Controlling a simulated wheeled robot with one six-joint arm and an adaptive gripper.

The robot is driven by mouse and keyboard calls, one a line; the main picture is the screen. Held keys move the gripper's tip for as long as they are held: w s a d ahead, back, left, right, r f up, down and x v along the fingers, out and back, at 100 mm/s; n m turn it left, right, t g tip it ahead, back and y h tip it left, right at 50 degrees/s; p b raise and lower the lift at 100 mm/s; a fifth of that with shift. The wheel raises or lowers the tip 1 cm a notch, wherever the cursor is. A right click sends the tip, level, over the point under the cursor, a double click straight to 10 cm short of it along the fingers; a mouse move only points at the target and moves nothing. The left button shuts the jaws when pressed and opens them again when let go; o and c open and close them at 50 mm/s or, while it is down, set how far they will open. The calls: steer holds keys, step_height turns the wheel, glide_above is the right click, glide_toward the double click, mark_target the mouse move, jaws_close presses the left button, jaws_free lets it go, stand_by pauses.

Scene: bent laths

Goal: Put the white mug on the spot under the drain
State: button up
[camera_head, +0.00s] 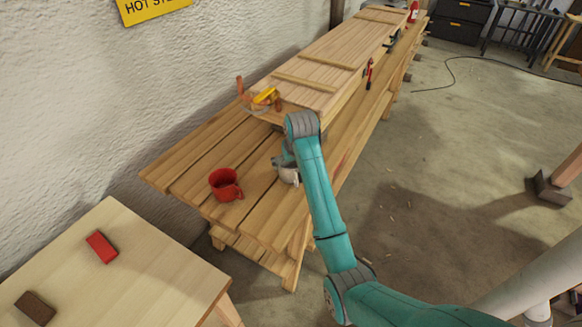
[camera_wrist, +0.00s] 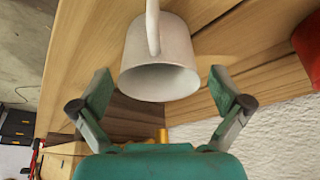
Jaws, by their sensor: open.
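The white mug (camera_wrist: 165,60) is in the wrist view between and slightly beyond my two fingers, its mouth partly facing the camera and its handle at the top. In the head view the mug (camera_head: 290,175) stands on the slatted wooden bench (camera_head: 185,165), partly hidden by my arm. My gripper (camera_wrist: 161,90) is open, with a gap on both sides of the mug. In the head view my gripper (camera_head: 281,161) is mostly hidden behind the arm. I cannot make out the drain or the spot under it.
A red mug (camera_head: 225,184) stands left of the white one. A long wooden box (camera_head: 325,65) lies on the bench behind, with a yellow fitting (camera_head: 266,95) at its near end. A red block (camera_head: 102,247) and a brown block (camera_head: 35,307) lie on the near table (camera_head: 150,270).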

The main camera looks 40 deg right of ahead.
steer(key=v, duration=0.9)
steer(key=shift+r, duration=0.3)
